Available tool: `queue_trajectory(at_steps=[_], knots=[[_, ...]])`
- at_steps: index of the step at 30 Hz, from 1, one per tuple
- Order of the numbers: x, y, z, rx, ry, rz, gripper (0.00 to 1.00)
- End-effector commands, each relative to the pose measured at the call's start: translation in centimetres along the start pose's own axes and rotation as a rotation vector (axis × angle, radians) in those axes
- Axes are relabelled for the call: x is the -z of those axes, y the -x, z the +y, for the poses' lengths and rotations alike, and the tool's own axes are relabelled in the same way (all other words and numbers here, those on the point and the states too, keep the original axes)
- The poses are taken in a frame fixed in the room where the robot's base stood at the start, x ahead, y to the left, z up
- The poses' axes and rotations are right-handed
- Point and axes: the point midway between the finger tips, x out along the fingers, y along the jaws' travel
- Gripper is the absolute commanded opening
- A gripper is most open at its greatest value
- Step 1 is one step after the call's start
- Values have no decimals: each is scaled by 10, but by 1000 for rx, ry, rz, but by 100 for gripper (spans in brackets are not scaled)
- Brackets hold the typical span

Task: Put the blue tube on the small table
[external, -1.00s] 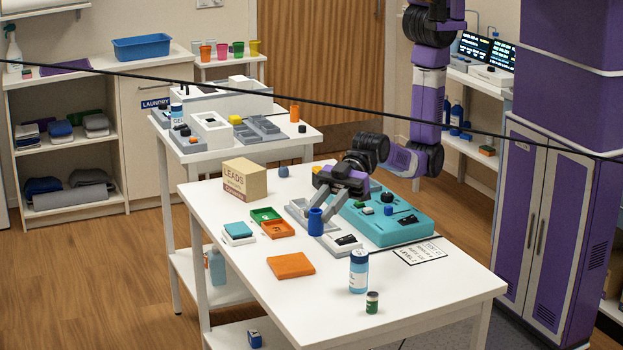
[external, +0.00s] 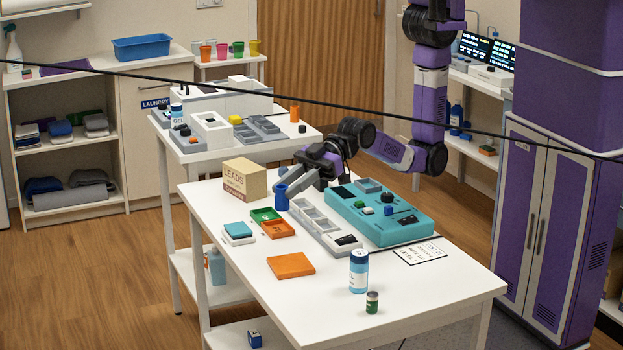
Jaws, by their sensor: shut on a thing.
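The blue tube (external: 281,200) is upright between the fingers of my gripper (external: 285,190), over the far part of the white front table (external: 335,290), right of the LEADS box. My gripper is shut on it. Whether its bottom touches the tabletop is hard to tell. Two white tables stand further back: one with grey trays (external: 308,138) just behind the front table, and a smaller one with coloured cups (external: 258,58) by the wall. I cannot tell which is the small table.
A LEADS box (external: 244,180), green and orange trays (external: 272,224), a grey compartment tray (external: 318,228) and a teal case (external: 375,213) crowd the front table. A blue bottle (external: 358,272) stands nearer. A black cable (external: 330,108) crosses the view.

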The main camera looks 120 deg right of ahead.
Motion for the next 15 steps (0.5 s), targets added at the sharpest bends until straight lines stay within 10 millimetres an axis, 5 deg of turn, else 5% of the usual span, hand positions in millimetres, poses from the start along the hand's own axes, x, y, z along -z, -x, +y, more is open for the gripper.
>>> queue_trajectory(at_steps=[6,15], knots=[[-69,34,94,-183,-58,-10,0],[-138,79,158,-328,-103,-5,0]])
